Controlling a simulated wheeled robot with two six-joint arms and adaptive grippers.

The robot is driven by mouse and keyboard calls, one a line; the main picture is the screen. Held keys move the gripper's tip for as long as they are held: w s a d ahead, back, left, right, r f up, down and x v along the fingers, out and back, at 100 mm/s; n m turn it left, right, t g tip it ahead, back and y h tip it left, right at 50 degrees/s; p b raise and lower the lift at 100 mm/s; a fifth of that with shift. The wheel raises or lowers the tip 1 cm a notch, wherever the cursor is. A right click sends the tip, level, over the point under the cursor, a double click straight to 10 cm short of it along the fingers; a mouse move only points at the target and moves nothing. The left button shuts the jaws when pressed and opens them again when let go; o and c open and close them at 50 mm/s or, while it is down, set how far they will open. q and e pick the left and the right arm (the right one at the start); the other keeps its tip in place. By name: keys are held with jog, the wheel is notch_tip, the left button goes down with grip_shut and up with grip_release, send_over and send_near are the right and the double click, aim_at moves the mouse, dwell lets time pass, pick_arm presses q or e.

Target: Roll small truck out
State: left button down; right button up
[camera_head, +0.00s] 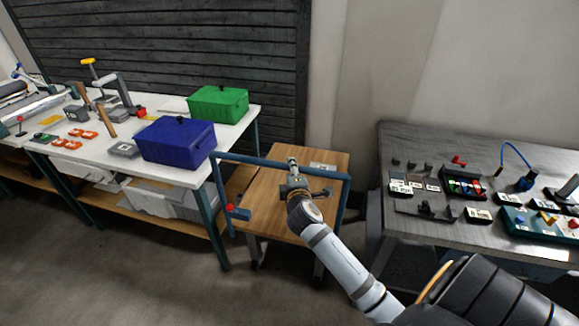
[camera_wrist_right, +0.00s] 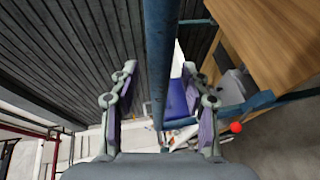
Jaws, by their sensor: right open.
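The small truck is a cart with a wooden top (camera_head: 265,212) and a blue tube handle (camera_head: 240,160), standing between the white table and the grey bench. My right gripper (camera_head: 293,168) is at the handle's crossbar, over the cart's top. In the right wrist view the blue bar (camera_wrist_right: 160,60) runs between the two spread fingers of my right gripper (camera_wrist_right: 161,85). The fingers are open, on either side of the bar; contact cannot be told. The wooden top (camera_wrist_right: 275,40) shows at the upper right there. The cart's lower parts are partly hidden. My left gripper is out of view.
The white table (camera_head: 60,150) on the left carries a blue box (camera_head: 178,140), a green box (camera_head: 218,103) and tools. The grey bench (camera_head: 400,140) stands close on the right with small parts. A red knob (camera_head: 229,207) is by the handle. Open floor (camera_head: 150,270) lies at the lower left.

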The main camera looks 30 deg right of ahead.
jog(key=shift+x, duration=1.25)
jog(key=shift+c, duration=0.3)
grip_shut()
